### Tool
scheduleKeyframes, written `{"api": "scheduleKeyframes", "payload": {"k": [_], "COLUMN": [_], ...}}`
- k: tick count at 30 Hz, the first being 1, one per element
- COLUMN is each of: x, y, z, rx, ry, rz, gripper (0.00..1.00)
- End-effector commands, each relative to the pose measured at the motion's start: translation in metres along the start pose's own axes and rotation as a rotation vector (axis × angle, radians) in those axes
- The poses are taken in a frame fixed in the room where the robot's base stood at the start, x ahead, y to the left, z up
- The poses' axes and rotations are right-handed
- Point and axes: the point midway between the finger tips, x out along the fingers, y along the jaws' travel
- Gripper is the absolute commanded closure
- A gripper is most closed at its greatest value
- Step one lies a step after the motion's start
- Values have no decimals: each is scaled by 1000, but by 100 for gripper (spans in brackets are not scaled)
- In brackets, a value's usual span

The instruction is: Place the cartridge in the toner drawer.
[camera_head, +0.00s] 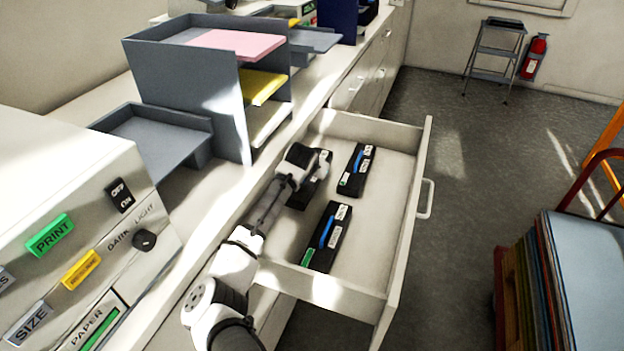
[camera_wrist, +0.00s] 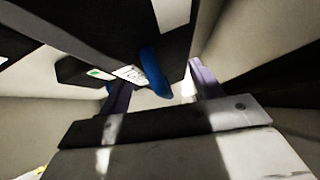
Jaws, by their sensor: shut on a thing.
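A black cartridge (camera_head: 304,195) is in my gripper (camera_head: 318,168) inside the open toner drawer (camera_head: 380,218), near its cabinet side. My gripper and wrist hide part of it. In the wrist view, a blue handle (camera_wrist: 152,72) lies between the two fingers of my gripper (camera_wrist: 162,88). I cannot tell whether the held cartridge touches the drawer floor. Two more black cartridges with blue handles and green and white labels lie in the drawer, one farther back (camera_head: 366,163) and one nearer the front (camera_head: 321,246).
The drawer's outer front with its handle (camera_head: 426,199) faces the open floor. A grey paper tray stand (camera_head: 190,85) and a printer panel (camera_head: 80,240) stand on the counter beside my arm. A cart with stacked boards (camera_head: 580,270) stands at the right.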

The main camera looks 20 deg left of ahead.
Motion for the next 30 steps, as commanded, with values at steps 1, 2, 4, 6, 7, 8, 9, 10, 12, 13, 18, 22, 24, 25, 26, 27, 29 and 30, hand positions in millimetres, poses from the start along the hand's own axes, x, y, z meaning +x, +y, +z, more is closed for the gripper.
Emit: {"api": "scheduleKeyframes", "payload": {"k": [1, 2, 4, 6, 7, 8, 9, 10, 12, 13, 18, 22, 24, 25, 26, 27, 29, 30], "x": [1, 2, 5, 10, 13, 16, 21, 24, 30, 31, 32, 33, 33, 33, 33, 33, 33, 33], "y": [0, 0, 1, 2, 2, 3, 5, 6, 7, 7, 8, 9, 9, 9, 9, 9, 9, 9], "z": [1, 2, 5, 10, 13, 17, 21, 24, 30, 31, 32, 33, 34, 33, 33, 33, 33, 33], "rx": [0, 0, 0, -1, -1, -1, -1, -1, -1, -1, -1, -1, -1, -1, -1, -1, -1, -1], "ry": [2, 2, 1, 1, 0, 0, 0, 0, 1, 1, 2, 2, 0, 0, 0, 0, 0, 0], "rz": [-2, -2, -1, -2, -2, -2, -2, -2, -2, -2, -2, -1, 0, 0, 0, 0, 0, 0], "gripper": [78, 78, 78, 78, 78, 78, 78, 78, 78, 78, 78, 78, 27, 23, 19, 14, 13, 13]}}
